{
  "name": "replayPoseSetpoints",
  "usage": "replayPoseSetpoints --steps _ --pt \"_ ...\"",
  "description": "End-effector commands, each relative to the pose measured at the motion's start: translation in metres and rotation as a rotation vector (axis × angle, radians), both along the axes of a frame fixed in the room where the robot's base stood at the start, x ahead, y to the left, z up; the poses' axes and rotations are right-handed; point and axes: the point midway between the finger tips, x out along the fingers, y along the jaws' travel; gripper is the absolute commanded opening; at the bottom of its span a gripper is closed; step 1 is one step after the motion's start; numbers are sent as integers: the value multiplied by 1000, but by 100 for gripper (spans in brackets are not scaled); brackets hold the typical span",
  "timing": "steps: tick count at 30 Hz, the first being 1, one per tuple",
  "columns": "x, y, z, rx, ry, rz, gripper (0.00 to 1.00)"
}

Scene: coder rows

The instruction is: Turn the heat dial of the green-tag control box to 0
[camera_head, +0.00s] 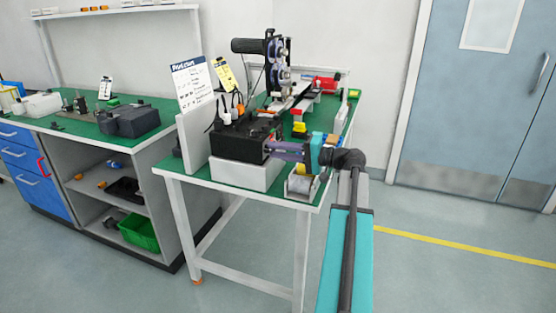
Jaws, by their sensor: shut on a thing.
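A black control box (232,143) sits on a white block (240,174) at the near end of the green-topped workbench. Cables and small orange parts show on top of it. My gripper (267,148) reaches in from the right, roughly level, with its fingertips at the right-hand face of the box. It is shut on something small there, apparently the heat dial. The fingers hide the dial, so its mark and setting cannot be read. I cannot make out a green tag on this box.
A white sign board (193,84) and a yellow sheet (223,75) stand behind the box. A tape-like roll (301,184) lies at the bench's near edge, below my arm. A machine (276,65) rises at the back. Open floor lies right.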

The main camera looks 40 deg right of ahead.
Motion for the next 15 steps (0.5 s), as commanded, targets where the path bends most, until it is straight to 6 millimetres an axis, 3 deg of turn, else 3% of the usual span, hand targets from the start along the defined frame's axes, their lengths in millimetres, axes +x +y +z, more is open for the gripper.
replayPoseSetpoints --steps 1,15 --pt "-1 1 -7 -36 -17 3 0" --pt "-1 1 -7 -389 -202 4 0"
